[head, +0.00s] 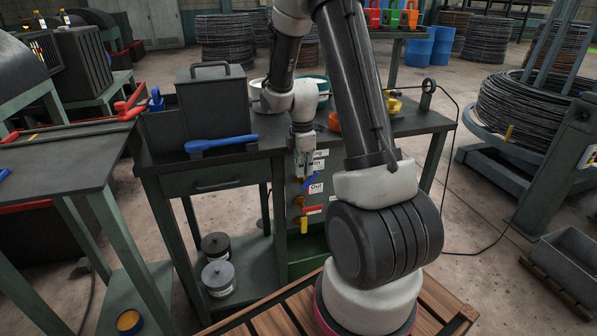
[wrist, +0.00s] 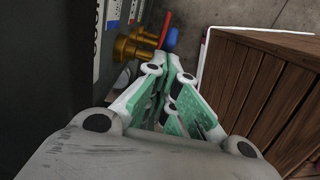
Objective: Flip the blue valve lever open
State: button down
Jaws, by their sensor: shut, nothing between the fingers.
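The blue valve lever (head: 310,184) is on the front panel under the workbench, near the "Out" label, and slants up to the right. My gripper (head: 303,173) points down in front of the panel, right by this lever and partly covering it. In the wrist view my gripper (wrist: 173,68) is shut and empty. A blue end (wrist: 171,39), likely the blue lever's, shows just beyond the fingertips; I cannot tell whether they touch. Brass valve bodies (wrist: 131,49) stick out from the panel at the left.
A red lever (head: 313,211) and a yellow lever (head: 304,226) sit below on the same panel. A wooden slatted surface (wrist: 270,90) stands close at the right in the wrist view.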

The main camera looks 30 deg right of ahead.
jog(key=d+y, duration=0.1)
jog(key=d+t+y, duration=0.1)
jog(key=y, duration=0.1)
jog(key=shift+s+d+f+y, duration=0.2)
jog(key=shift+s+d+y, duration=0.1)
jog(key=shift+s, duration=0.05)
jog(key=shift+s+d+f, duration=0.25)
jog(key=shift+d+f, duration=0.15)
jog(key=shift+d, duration=0.35)
jog(key=shift+s+d+f, duration=0.2)
jog(key=shift+d+f, duration=0.4)
